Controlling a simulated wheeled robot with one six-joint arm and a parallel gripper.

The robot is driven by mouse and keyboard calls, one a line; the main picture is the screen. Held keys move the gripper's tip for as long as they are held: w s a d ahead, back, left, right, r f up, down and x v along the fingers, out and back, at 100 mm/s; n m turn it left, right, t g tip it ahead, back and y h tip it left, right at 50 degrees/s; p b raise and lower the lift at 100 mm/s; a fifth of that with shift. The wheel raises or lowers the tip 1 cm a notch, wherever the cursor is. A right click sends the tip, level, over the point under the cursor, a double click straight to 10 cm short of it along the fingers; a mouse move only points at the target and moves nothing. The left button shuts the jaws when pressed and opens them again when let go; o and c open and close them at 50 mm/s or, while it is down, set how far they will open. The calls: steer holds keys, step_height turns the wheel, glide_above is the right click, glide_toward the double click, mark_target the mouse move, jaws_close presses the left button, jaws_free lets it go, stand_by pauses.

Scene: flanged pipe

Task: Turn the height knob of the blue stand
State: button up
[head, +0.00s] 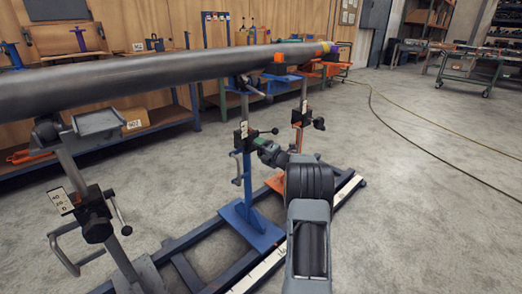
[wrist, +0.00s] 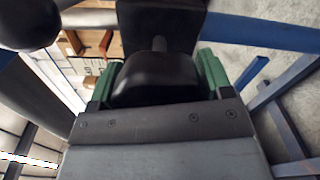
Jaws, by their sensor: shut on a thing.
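The blue stand (head: 247,185) is upright under the long grey pipe (head: 150,83), in the middle of the head view. Its black clamp block (head: 242,138) carries a pale scale plate and a small lever. My gripper (head: 262,144) reaches the block from the right, its green fingers at the knob side. In the wrist view, the dark height knob (wrist: 152,84) sits between the green fingers of my gripper (wrist: 157,82), which is shut on it. The blue post (wrist: 265,36) crosses behind it. In the head view the knob is mostly hidden by my gripper.
A grey stand (head: 97,215) is at the near left and an orange stand (head: 297,135) stands behind my arm. A dark blue floor frame (head: 190,240) links the stands. Workbenches line the back wall. Open concrete floor lies to the right, with a hose (head: 400,108) across it.

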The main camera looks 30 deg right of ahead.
steer(key=o, duration=0.9)
steer(key=s+p, duration=0.1)
steer(key=s, duration=0.3)
steer(key=s+d+p, duration=0.1)
steer(key=s, duration=0.4)
steer(key=s+d+p, duration=0.1)
steer(key=s+p, duration=0.1)
steer(key=s, duration=0.2)
steer(key=shift+s+d, duration=0.2)
steer(key=shift+s, duration=0.1)
